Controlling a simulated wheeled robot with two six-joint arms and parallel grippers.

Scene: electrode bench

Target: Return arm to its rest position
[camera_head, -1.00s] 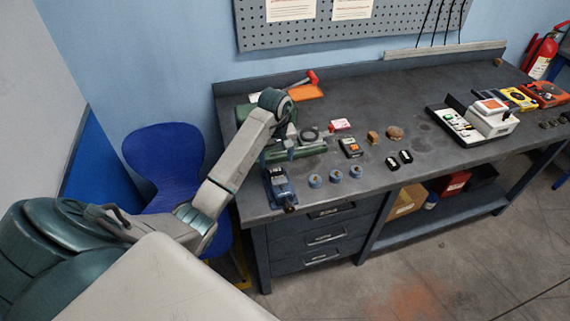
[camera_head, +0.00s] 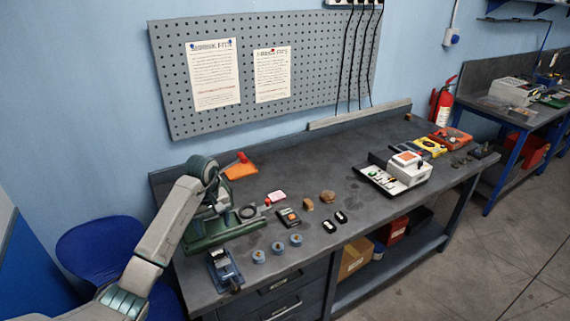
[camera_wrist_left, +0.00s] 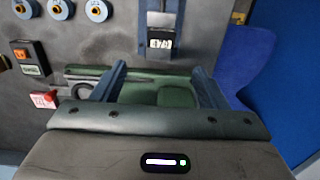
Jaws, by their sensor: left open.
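My left arm comes in from the lower left in the head view and bends down over the left end of the bench (camera_head: 300,185). The left gripper (camera_head: 222,206) is above the bench there, pointing down; its fingertips are hard to make out in this view. In the left wrist view the left gripper (camera_wrist_left: 162,82) has its two blue-grey fingers wide apart, with nothing held between them. A green tray-like object (camera_wrist_left: 170,97) lies beyond the fingers on the bench. My right gripper is in neither view.
A blue device (camera_head: 222,268) and several round blue pieces (camera_head: 277,247) stand near the front edge. A blue chair (camera_head: 98,248) is left of the bench. A white instrument (camera_head: 408,168) stands farther right. The mid-bench back is clear.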

